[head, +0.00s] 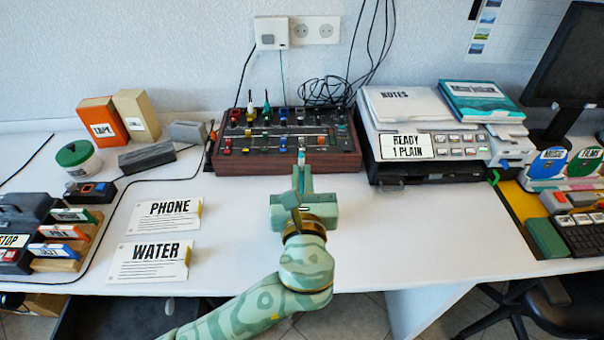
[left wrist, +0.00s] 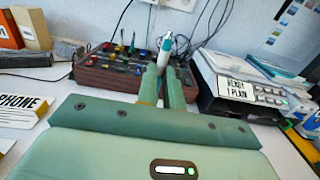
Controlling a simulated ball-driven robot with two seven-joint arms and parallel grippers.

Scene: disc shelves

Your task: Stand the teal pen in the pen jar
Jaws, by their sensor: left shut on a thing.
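My left gripper (head: 301,178) is in the middle of the desk, in front of the mixer-like console. It is shut on the teal pen (head: 301,157), which sticks out beyond the fingertips. In the left wrist view the pen (left wrist: 165,48) shows white and teal between the two fingers (left wrist: 164,80), standing up with a slight tilt. The fingers hide its lower part. I cannot make out a pen jar in either view. My right gripper is not in view.
The console (head: 284,139) with coloured knobs lies behind the gripper. A printer-like machine (head: 450,150) stands to its right. A jar with a green lid (head: 78,158) and PHONE (head: 165,216) and WATER (head: 150,262) cards are at left. The desk right of the gripper is clear.

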